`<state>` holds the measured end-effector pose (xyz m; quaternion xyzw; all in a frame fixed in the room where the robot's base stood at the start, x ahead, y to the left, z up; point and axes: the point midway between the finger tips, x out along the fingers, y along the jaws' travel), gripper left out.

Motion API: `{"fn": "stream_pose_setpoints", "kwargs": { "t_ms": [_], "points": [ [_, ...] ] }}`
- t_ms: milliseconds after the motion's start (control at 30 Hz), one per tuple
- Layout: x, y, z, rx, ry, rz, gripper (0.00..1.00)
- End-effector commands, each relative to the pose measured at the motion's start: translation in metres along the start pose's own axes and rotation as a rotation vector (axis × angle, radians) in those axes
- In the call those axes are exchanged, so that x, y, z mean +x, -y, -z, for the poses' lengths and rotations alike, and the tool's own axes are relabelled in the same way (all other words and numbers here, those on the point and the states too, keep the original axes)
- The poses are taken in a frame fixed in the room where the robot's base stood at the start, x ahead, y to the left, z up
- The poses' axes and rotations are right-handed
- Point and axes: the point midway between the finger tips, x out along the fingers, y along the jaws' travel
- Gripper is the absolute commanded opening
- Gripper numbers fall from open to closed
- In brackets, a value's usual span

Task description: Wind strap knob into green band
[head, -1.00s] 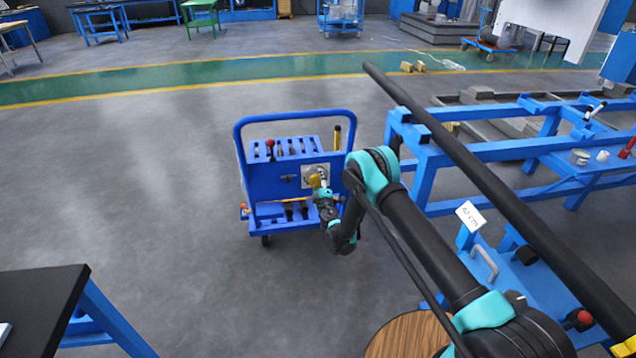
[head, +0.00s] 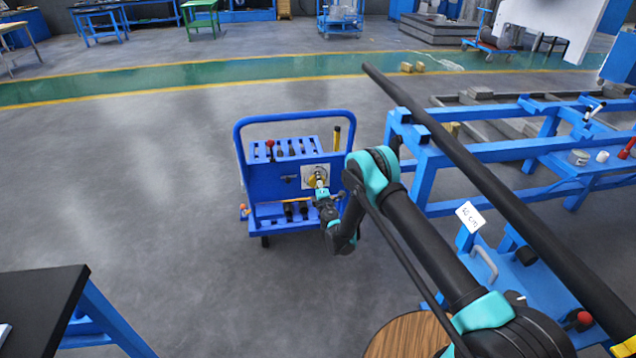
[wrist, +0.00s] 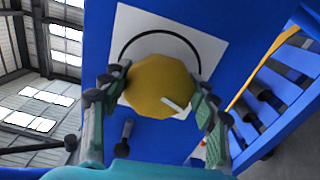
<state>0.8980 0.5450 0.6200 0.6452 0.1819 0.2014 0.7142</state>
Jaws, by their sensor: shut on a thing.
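The strap knob (wrist: 152,84) is a yellow, many-sided disc with a white mark that lies toward its lower right in the wrist view. It sits in front of a white plate (wrist: 208,48) with a black arc on the cart's blue panel. My gripper (wrist: 160,88) is shut on the knob, one finger on each side. In the head view my gripper (head: 321,190) is at the white plate (head: 308,170) and partly covers the knob. I see no green band on the plate; the knob and fingers hide part of it.
The blue cart (head: 270,182) has a slotted top shelf and a lower tray with dark cylinders. A small dark handle (wrist: 126,133) is on the panel beside the plate. A blue frame (head: 425,170) stands close to the right. Floor left of the cart is clear.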

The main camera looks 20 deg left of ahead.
Motion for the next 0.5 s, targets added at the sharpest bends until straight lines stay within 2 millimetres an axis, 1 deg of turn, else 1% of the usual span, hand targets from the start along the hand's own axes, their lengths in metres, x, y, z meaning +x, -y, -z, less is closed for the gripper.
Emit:
{"fn": "stream_pose_setpoints", "kwargs": {
  "t_ms": [200, 233, 400, 500],
  "points": [
    [-0.0011, 0.0007, 0.0013, 0.001, -0.002, 0.000, 0.31],
    [-0.0011, 0.0007, 0.0013, 0.002, -0.002, 0.000, 0.61],
    [-0.0007, 0.0005, 0.0009, 0.002, -0.001, 0.000, 0.81],
    [-0.0005, 0.0003, 0.0007, 0.002, -0.001, 0.000, 0.81]
  ]
}}
